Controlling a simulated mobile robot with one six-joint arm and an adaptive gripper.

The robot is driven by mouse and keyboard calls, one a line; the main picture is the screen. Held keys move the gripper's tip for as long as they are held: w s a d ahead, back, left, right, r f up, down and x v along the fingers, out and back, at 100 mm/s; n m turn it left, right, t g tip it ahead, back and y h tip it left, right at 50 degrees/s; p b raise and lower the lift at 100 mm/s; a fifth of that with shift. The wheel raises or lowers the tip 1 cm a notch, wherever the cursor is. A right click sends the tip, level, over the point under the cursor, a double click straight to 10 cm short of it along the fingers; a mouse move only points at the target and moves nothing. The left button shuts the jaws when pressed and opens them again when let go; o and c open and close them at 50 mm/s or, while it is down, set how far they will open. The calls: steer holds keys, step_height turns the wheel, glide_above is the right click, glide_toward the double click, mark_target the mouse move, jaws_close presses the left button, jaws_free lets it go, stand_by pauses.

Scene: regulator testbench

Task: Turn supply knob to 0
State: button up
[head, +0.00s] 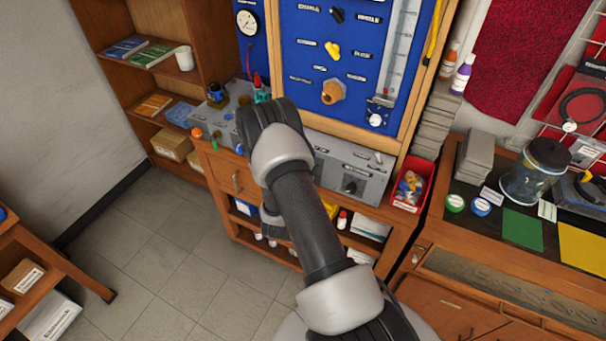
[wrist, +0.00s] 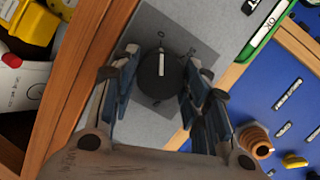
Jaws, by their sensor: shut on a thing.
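In the wrist view, a round black knob (wrist: 153,88) with a white pointer line sits on a dark square plate on a grey panel (wrist: 206,17). The line points toward the top of the picture, near a small mark that looks like a 0. Other small marks by the knob are too small to read. My gripper (wrist: 158,70) has one blue-grey finger on each side of the knob and is shut on it. In the head view, my arm hides the gripper and this knob.
A blue panel (head: 297,63) with black, yellow, orange and white knobs rises behind the grey box. Another black knob (head: 353,187) is on the grey box's right part. A red bin (head: 406,208) stands right of it. Small bottles and fittings stand at the left.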

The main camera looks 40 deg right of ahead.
steer(key=o, duration=1.1)
steer(key=v, duration=1.2)
